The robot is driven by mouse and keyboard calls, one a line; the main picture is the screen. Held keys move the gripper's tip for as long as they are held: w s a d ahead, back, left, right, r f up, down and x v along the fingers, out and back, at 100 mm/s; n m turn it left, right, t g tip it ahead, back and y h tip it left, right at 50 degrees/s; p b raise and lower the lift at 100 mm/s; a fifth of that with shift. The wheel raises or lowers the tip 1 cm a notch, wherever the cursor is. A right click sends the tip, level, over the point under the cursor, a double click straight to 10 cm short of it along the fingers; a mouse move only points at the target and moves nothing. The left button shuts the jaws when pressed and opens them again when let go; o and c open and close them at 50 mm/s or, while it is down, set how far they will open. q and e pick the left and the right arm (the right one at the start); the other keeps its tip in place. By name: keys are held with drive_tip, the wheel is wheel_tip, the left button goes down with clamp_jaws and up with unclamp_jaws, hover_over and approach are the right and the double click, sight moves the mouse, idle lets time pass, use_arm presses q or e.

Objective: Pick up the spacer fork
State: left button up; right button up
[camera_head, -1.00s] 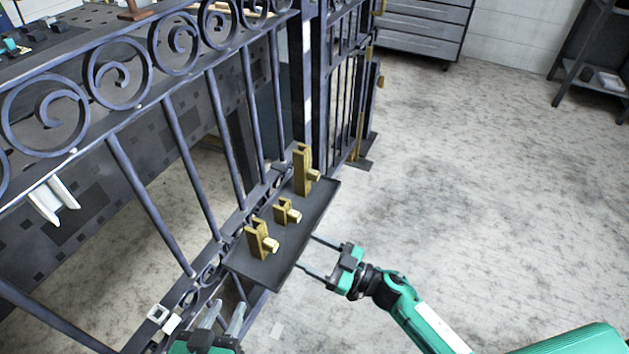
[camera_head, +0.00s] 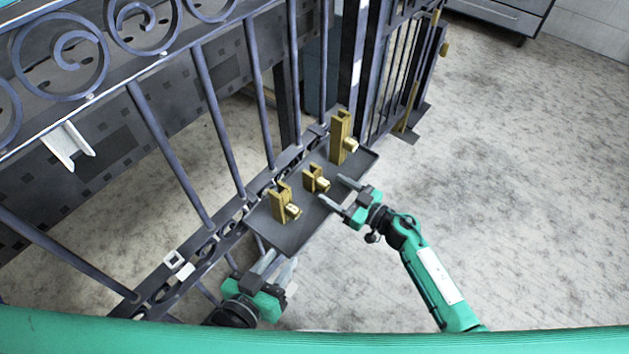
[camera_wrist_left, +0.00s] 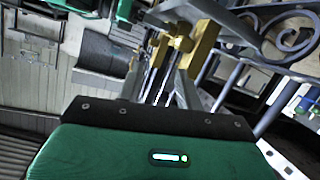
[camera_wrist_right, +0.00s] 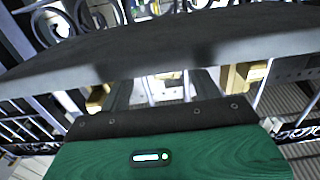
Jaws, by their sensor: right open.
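Three brass fork-shaped pieces stand on a dark tray (camera_head: 288,236) by the gate: a tall one (camera_head: 340,133) at the back, a small one (camera_head: 316,182) in the middle and a medium one (camera_head: 283,203) at the front. I cannot tell which is the spacer fork. My right gripper (camera_head: 333,190) is open and empty at the tray's right edge, pointing at the small piece, apart from it. My left gripper (camera_head: 279,262) is open and empty just below the tray's front end. Brass also shows beyond its fingers in the left wrist view (camera_wrist_left: 204,48).
The dark gate with bars and scrolls (camera_head: 210,120) stands along the tray's left side. A white bracket (camera_head: 67,146) hangs on it at left. Grey drawers (camera_head: 500,14) stand at the back. The floor right of the tray is clear.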

sight(328, 186)
drive_tip(key=shift+w+a, duration=0.2)
drive_tip(key=shift+a, duration=0.25)
drive_tip(key=x, duration=0.1)
drive_tip(key=b+x, duration=0.1)
drive_tip(key=x, duration=0.1)
drive_tip(key=shift+w+a+r, duration=0.1)
drive_tip(key=shift+a+r, duration=0.15)
drive_tip(key=shift+a, duration=0.1)
drive_tip(key=shift+w+a, duration=0.1)
drive_tip(key=shift+a, duration=0.1)
use_arm(q)
drive_tip(key=w+a+r+t, duration=0.1)
drive_tip(key=w+r+t, duration=0.2)
drive_tip(key=r, duration=0.3)
drive_tip(key=shift+w+a+t, duration=0.15)
drive_tip(key=shift+t, duration=0.35)
use_arm(e)
drive_tip(key=c, duration=1.1)
use_arm(q)
drive_tip(key=shift+h, duration=0.3)
use_arm(e)
drive_tip(key=shift+c, duration=0.9)
drive_tip(key=shift+r, duration=0.15)
